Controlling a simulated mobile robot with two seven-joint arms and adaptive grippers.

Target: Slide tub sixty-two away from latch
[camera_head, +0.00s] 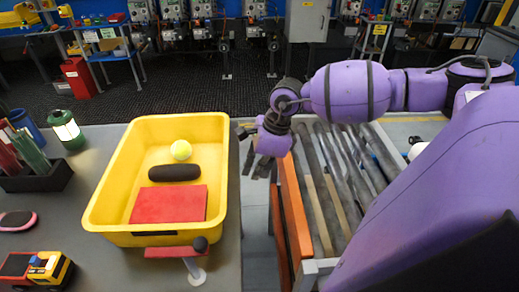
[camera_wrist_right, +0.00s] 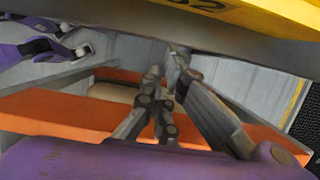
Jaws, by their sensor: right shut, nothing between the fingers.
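The yellow tub (camera_head: 112,185) sits on the grey table and holds a yellow ball, a dark oblong object and a red block. In the right wrist view its yellow wall (camera_wrist_right: 275,15) shows at the top, with part of its number, ending in 2. The latch (camera_head: 180,252), a red bar with a dark knob on a pale foot, stands at the tub's front side, close to its rim. My right gripper (camera_head: 250,164) is shut and empty, just right of the tub's right wall. Its fingers (camera_wrist_right: 172,62) point toward that wall; I cannot tell whether they touch. My left gripper is out of view.
An orange rail (camera_head: 294,215) and a slatted conveyor bed (camera_head: 345,180) lie right of the table, across a gap.

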